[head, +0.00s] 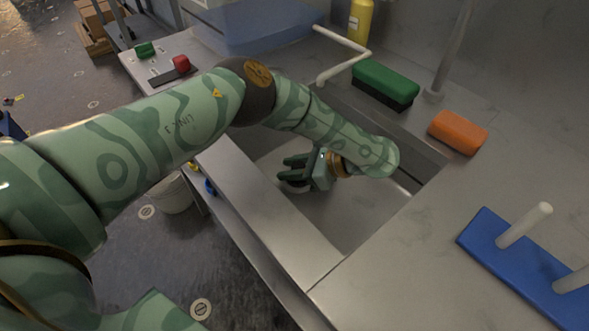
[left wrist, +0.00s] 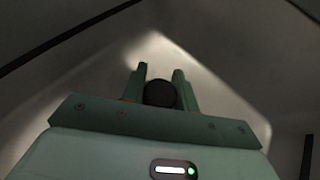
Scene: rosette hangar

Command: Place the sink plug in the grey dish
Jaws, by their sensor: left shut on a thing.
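My left gripper (head: 290,172) reaches down into the steel sink basin (head: 345,215). It is shut on a dark round thing, which looks like the sink plug (left wrist: 160,94), between its two fingers in the left wrist view. The left gripper also shows there (left wrist: 161,82), with pale basin surfaces around it. In the head view the fingers mostly hide the plug. I cannot make out a grey dish in either view. My right gripper is not in view.
A green-topped brush or sponge (head: 385,84) and an orange sponge (head: 458,131) lie along the sink's far side. A blue rack with white pegs (head: 497,250) stands at right. A yellow bottle (head: 360,20) is at the back. A white bucket (head: 174,194) stands on the floor.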

